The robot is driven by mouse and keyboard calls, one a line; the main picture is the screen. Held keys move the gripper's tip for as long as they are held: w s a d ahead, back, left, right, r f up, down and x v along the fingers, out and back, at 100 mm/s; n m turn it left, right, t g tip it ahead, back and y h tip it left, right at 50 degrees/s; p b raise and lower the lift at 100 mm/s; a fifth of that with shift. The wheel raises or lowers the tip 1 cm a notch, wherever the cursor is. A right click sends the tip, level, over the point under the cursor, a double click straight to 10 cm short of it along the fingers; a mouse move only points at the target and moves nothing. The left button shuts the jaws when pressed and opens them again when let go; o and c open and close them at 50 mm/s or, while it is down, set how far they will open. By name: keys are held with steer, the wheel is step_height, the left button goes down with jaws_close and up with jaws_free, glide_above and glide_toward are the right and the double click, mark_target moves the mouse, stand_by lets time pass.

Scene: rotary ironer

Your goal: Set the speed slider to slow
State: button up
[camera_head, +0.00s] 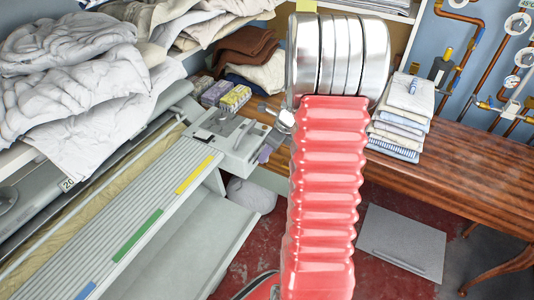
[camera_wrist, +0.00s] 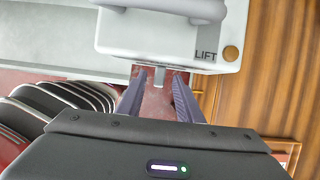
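Contact cannot be told. In the head view my arm hides most of the gripper.
A wooden table (camera_head: 450,165) with a stack of folded cloths (camera_head: 400,125) stands right of the ironer. Heaped white laundry (camera_head: 85,80) lies at the left. Small boxes (camera_head: 235,98) sit behind the control box. Pipes and gauges line the right wall.

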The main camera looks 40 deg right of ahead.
steer(key=shift+w+f, duration=0.2)
steer(key=shift+f, duration=0.4)
steer(key=shift+c, duration=0.4)
jaws_close()
